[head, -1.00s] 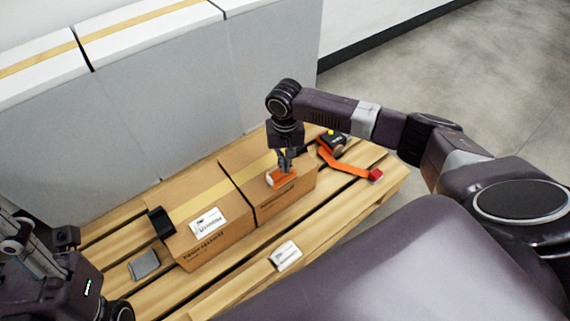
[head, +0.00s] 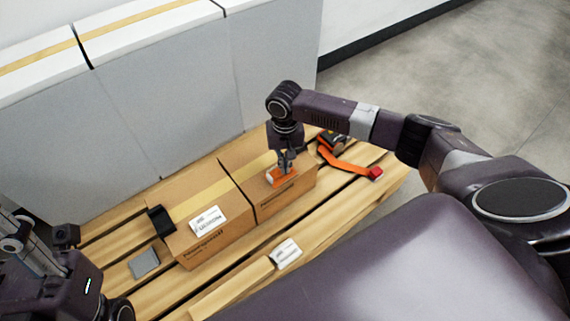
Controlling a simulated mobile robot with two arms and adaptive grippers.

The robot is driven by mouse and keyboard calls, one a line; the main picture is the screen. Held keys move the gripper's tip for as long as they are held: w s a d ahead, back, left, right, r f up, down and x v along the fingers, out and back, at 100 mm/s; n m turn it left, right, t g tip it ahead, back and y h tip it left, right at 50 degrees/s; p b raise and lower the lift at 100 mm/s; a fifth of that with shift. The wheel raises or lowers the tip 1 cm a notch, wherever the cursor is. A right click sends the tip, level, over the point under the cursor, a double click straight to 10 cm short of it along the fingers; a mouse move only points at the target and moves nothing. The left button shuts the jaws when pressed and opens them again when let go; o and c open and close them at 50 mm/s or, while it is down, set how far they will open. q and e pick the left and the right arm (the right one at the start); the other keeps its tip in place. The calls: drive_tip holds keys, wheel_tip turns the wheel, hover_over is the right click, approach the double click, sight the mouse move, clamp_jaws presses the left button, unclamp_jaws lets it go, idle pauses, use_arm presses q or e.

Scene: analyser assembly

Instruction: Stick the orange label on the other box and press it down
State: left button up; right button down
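Two cardboard boxes with tan tape stand side by side on a wooden pallet. The left box (head: 185,200) bears a white label (head: 208,221) on its top. The right box (head: 238,166) has the orange label (head: 282,178) at the front of its top. My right gripper (head: 284,172) points down at the orange label and covers part of it. Its fingers look close together, but whether they grip the label is too small to tell. My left gripper is not clearly seen; parts of my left arm show at the lower left.
The pallet (head: 235,291) also carries an orange-and-black strap tool (head: 333,143) at the right, a white card (head: 286,253) in front, a grey flat piece (head: 143,262) and a black object (head: 160,220) by the left box. Tall grey-white boxes (head: 150,100) stand behind.

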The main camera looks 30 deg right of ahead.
drive_tip(key=shift+f, duration=0.35)
idle(0.6)
